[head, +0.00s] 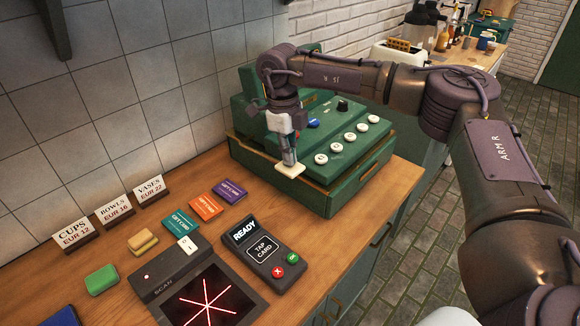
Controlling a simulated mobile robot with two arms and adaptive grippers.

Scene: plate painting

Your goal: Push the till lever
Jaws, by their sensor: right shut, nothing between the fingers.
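The green till (352,152) stands against the tiled wall, with several round white keys, a blue key and a black knob on its sloping front. My right gripper (289,160) points down at the till's left front side, its fingers shut and empty. A flat cream piece (289,171) shows right at the fingertips; I cannot tell whether it is the till lever's end or whether the fingers touch it. No other lever shows clearly, and my gripper and arm hide part of the till's left side and top. My left gripper is out of view.
A card reader (262,250) and a scanner (205,295) with red lines stand on the wooden counter (330,235). Gift cards (205,207), price signs (112,212) and sponges (102,279) lie or stand left. A toaster (398,52) is behind.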

